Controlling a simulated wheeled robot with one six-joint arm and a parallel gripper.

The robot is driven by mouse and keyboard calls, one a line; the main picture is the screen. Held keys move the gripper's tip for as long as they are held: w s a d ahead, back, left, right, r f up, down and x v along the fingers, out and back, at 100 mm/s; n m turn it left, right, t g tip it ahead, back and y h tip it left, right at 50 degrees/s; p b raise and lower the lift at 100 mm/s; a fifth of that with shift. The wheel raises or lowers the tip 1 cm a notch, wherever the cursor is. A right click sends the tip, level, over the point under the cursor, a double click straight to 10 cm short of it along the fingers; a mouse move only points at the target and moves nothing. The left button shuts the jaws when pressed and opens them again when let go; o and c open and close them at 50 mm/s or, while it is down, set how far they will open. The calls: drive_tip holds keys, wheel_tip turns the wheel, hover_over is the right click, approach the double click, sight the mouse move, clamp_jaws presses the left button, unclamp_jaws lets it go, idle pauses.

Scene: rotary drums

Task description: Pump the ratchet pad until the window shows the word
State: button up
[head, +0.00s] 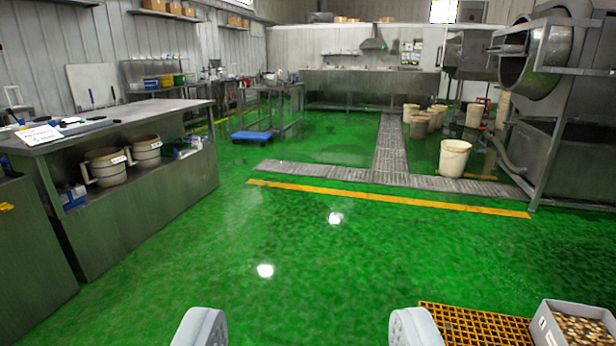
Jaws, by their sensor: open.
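My gripper (305,330) shows at the bottom edge of the head view, with two pale grey fingers set wide apart. It is open, and only green floor shows between the fingers. I cannot make out a ratchet pad or a window with a word anywhere in this view. Large metal drums (530,62) stand on a frame at the upper right, too far off to show any small parts.
A steel bench (150,108) with buckets on its shelf stands at the left. A yellow grate (470,325) and a grey bin (570,328) are at the lower right. A white bucket (454,158) stands near the floor drain (340,174). The middle green floor is clear.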

clamp_jaws()
idle(1.3)
